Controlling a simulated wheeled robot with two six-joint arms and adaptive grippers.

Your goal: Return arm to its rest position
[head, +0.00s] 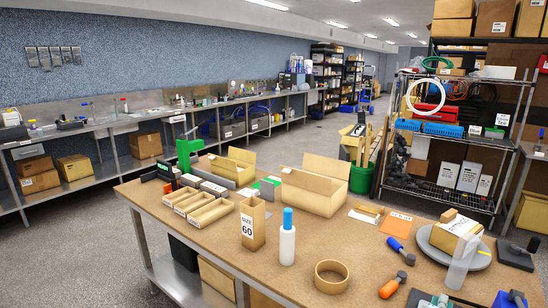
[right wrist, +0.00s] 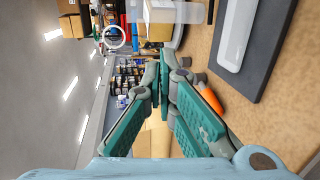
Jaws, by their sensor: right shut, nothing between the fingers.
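My right gripper (head: 440,301) just shows at the bottom edge of the head view, low at the right front of the workbench. In the right wrist view its teal-padded fingers (right wrist: 164,68) come together at the tips, with nothing held between them. The rest of my right arm is out of the head view. My left gripper and arm do not show.
The wooden workbench (head: 300,262) holds an open carton (head: 312,190), a white bottle with blue cap (head: 287,240), a tape roll (head: 331,276), an orange-handled tool (head: 390,288) and a grey round plate (head: 425,240) bearing a box. A wire rack (head: 440,190) with tubing coils stands behind.

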